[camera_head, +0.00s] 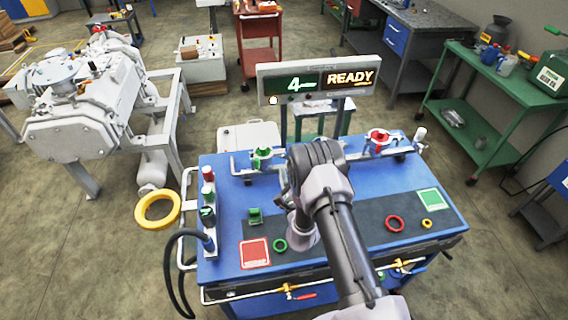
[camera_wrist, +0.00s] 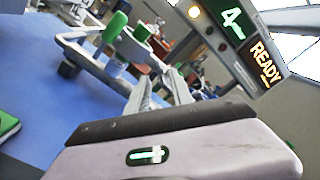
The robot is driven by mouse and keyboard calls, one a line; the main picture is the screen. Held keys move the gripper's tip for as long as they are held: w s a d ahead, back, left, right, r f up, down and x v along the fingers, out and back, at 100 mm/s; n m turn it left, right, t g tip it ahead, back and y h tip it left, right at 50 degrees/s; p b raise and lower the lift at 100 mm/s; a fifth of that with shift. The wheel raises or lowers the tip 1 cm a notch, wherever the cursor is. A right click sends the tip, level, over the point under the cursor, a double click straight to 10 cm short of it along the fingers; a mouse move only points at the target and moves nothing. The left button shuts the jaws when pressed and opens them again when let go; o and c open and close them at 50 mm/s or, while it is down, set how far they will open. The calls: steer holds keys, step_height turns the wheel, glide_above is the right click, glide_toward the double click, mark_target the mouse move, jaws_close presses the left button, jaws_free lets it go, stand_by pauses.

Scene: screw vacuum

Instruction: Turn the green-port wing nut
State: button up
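The green port (camera_head: 262,156) stands on the pipe fitting at the back left of the blue bench. In the wrist view its green parts (camera_wrist: 116,67) show at the upper left, with a green upright piece above the pipe. The wing nut itself is too small to make out clearly. My gripper (camera_wrist: 161,76) shows in the wrist view with its two fingers apart and nothing between them. The green port lies left of the fingers and beyond them, not touching.
A display (camera_head: 317,82) reading "4" and "READY" stands behind the blue bench (camera_head: 222,173). A red port (camera_head: 379,140) is at the back right. A button column (camera_head: 208,208) stands at the left edge. Rings (camera_head: 395,223) and coloured pads (camera_head: 255,253) lie in front.

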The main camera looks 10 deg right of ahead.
mark_target(284, 157)
steer(key=shift+w, duration=1.95)
jaws_close()
